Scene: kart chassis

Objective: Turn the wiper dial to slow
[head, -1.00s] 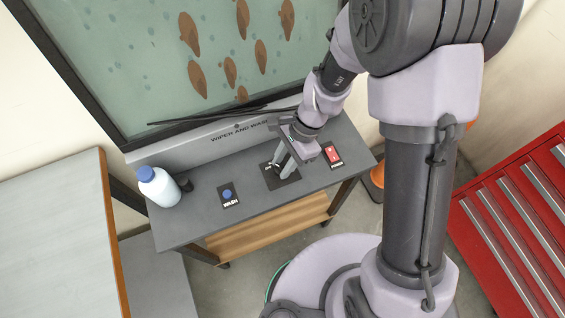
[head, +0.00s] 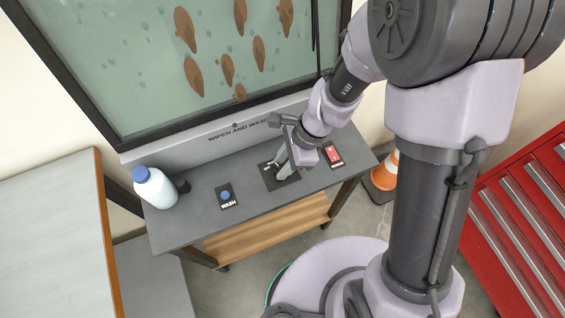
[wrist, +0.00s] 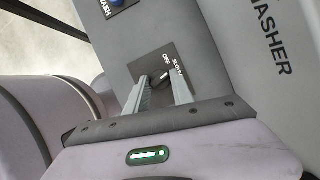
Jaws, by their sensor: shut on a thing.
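The wiper dial (wrist: 160,82) sits on a dark plate marked OFF and SLOW in the wrist view. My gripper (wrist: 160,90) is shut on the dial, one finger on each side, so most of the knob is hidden. A small white mark shows on the dial near the lettering, but I cannot tell exactly which word it points to. In the head view my gripper (head: 283,168) reaches down onto the dial's plate (head: 290,180) on the grey bench. A dark wiper arm (head: 315,35) stands nearly upright at the right side of the windscreen (head: 140,65).
A blue WASH button (head: 225,195) and a white bottle with a blue cap (head: 155,188) are to the left on the bench. A red switch (head: 332,154) is close to the right of my gripper. An orange cone (head: 383,172) and red drawers (head: 510,210) stand farther right.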

